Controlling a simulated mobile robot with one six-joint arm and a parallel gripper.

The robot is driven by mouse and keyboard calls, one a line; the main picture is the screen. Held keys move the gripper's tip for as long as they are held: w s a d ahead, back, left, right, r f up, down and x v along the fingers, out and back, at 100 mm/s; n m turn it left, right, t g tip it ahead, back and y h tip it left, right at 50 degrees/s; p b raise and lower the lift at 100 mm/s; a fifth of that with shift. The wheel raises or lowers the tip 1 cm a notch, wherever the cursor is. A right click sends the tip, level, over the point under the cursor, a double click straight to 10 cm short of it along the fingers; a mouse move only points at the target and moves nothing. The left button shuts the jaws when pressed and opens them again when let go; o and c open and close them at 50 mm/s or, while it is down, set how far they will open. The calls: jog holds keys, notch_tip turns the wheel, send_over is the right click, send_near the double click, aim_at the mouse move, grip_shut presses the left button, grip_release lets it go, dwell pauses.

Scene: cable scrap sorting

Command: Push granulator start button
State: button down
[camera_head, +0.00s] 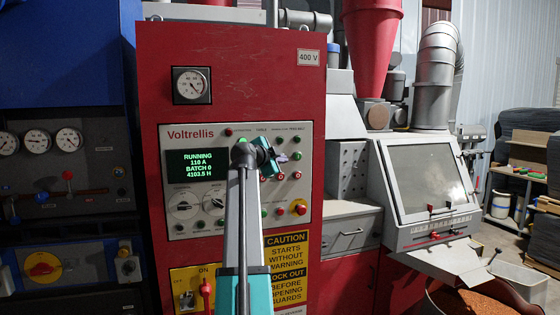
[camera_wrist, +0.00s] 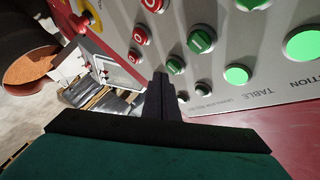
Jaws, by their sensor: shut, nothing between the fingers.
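The red cabinet carries a grey Voltrellis control panel (camera_head: 218,137), also large and tilted in the wrist view (camera_wrist: 215,105). Its black display (camera_head: 197,163) reads RUNNING in green. Several green buttons (camera_wrist: 237,75) and red buttons marked O (camera_wrist: 141,35) stand on it. Which green button is the granulator start cannot be read. My gripper (camera_head: 284,158) is in front of the panel's right half, shut and empty. In the wrist view its fingertips (camera_wrist: 160,77) appear beside a small green button (camera_wrist: 175,65); whether they touch it cannot be told. My arm hides the panel's middle.
A red and yellow stop button (camera_head: 299,207) is at the panel's lower right. A yellow caution sign (camera_head: 287,263) and a red-handled switch (camera_head: 205,290) are below. A grey machine with a window (camera_head: 426,178) stands right. A blue cabinet (camera_head: 62,55) stands left.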

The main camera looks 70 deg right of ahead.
jog(key=shift+a, duration=0.1)
jog(key=shift+s+a+b, duration=0.35)
jog(key=shift+s+a, duration=1.3)
jog(key=shift+a, duration=0.25)
